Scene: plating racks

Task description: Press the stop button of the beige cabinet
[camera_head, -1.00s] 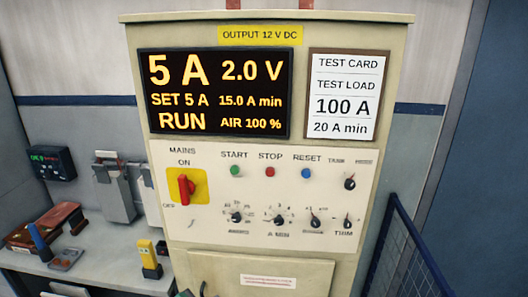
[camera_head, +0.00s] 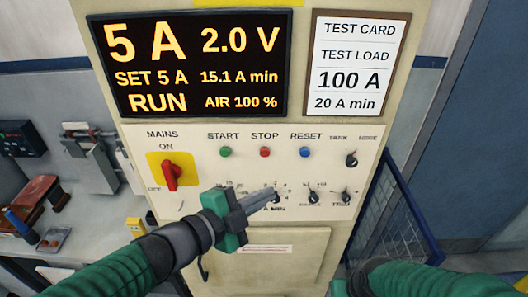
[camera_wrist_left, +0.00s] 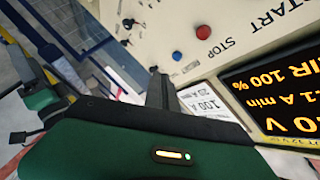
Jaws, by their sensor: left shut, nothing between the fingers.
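The beige cabinet (camera_head: 285,225) fills the middle of the head view. Its red stop button (camera_head: 265,152) sits under the label STOP, between the green start button (camera_head: 225,152) and the blue reset button (camera_head: 305,152). The stop button also shows in the left wrist view (camera_wrist_left: 203,32). My left gripper (camera_head: 272,195) is shut and empty, its fingers below the stop button and in front of the A MIN knob. In the left wrist view its fingers (camera_wrist_left: 156,82) are apart from the button.
The display (camera_head: 190,65) reads 5 A, 2.0 V, RUN and 15.1 A min. A red mains switch (camera_head: 171,172) is left of the buttons, with several knobs below them. A blue mesh fence (camera_head: 395,215) stands at right. A bench (camera_head: 95,235) with tools is at left.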

